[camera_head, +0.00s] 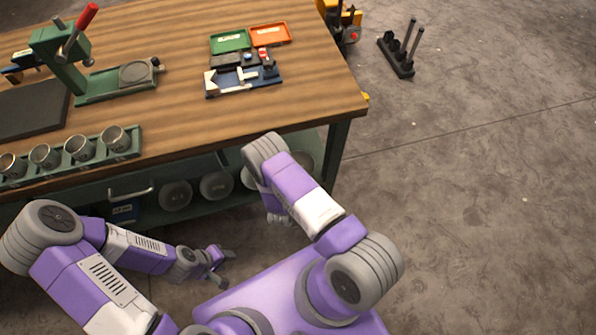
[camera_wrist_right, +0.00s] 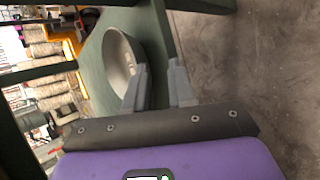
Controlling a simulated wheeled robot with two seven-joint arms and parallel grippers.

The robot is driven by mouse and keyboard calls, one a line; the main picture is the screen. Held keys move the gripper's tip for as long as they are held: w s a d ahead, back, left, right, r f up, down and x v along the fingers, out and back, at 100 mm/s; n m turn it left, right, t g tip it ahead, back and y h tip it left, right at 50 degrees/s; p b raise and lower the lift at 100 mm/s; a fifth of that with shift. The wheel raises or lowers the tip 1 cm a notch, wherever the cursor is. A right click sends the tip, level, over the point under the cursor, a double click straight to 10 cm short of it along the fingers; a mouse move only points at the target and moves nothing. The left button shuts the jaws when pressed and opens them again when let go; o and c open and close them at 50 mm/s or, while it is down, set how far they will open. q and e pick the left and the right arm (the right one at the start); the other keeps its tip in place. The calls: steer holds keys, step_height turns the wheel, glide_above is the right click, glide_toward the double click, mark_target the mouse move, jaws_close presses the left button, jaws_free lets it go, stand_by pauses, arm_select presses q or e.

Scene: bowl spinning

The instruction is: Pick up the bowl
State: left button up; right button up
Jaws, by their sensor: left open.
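Several round grey bowls stand in a row on the green shelf under the table; one bowl (camera_head: 215,185) shows left of my right arm. In the right wrist view a pale bowl (camera_wrist_right: 119,62) sits on the green shelf just ahead of my right gripper (camera_wrist_right: 160,82). That gripper's two fingers are apart; the left one overlaps the bowl's near rim in the picture, and I cannot tell whether it touches. In the head view, my right arm hides its fingertips. My left gripper (camera_head: 221,267) is open and empty, low in front of the table.
The wooden table (camera_head: 180,115) holds a rack of metal cups (camera_head: 79,148), a green press (camera_head: 115,80) with a red handle, and trays (camera_head: 268,34). A table leg (camera_head: 338,150) stands close to my right arm.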

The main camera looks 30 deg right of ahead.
mark_target(312, 169)
steer(key=w+d+f+n+h+b, duration=0.1)
steer(key=w+d+n, duration=0.1)
steer(key=w+d+f+n+t+h+b, duration=0.1)
steer(key=w+d+n, duration=0.1)
steer(key=d, duration=0.1)
steer(key=w+d+n+t+h+b, duration=0.1)
steer(key=w+d+n+h+b, duration=0.1)
steer(key=d, duration=0.1)
steer(key=shift+w+d+f, duration=0.25)
steer(key=shift+w+f, duration=0.1)
steer(key=shift+f, duration=0.05)
steer(key=shift+r, duration=0.1)
jaws_close()
